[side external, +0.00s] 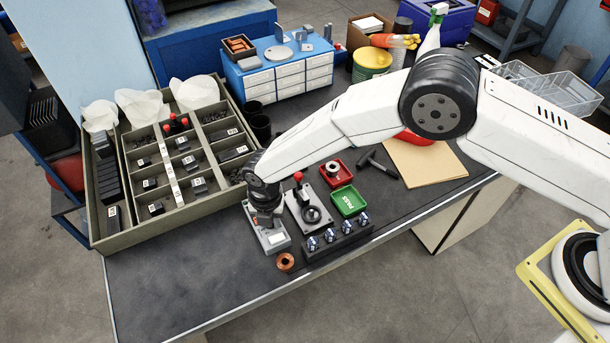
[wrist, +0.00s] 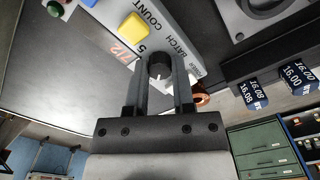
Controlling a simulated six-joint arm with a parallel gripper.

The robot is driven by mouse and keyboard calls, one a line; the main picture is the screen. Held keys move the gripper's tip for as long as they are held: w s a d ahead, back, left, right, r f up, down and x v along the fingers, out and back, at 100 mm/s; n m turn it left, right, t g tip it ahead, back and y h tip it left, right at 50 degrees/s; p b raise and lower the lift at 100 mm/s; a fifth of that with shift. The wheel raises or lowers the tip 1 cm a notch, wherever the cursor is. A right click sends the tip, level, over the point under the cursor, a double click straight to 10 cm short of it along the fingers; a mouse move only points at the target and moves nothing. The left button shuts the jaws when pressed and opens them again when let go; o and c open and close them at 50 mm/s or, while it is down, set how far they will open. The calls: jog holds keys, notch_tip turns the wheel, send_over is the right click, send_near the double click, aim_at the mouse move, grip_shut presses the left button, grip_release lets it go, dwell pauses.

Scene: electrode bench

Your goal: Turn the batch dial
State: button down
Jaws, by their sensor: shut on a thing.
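The batch dial (wrist: 158,66) is a small black knob with a white mark, in the wrist view, on a light grey panel (wrist: 205,22) lettered BATCH COUNT. My gripper (wrist: 159,74) points at the panel with one finger on each side of the knob, shut on it. A yellow button (wrist: 134,27) and orange numerals sit near the dial. In the side view the panel (side external: 274,240) lies near the bench's front edge, and my gripper (side external: 266,217) comes down on it. The dial itself is hidden there by the gripper.
Right of the panel stand a lever fixture (side external: 308,207) with a red knob, and a black rack (side external: 336,243) of several cells. A copper ring (side external: 285,262) lies in front. Red (side external: 326,173) and green (side external: 348,201) trays sit behind. A compartmented crate (side external: 98,225) is left.

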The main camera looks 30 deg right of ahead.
jog(key=m, duration=0.7)
dwell(0.5)
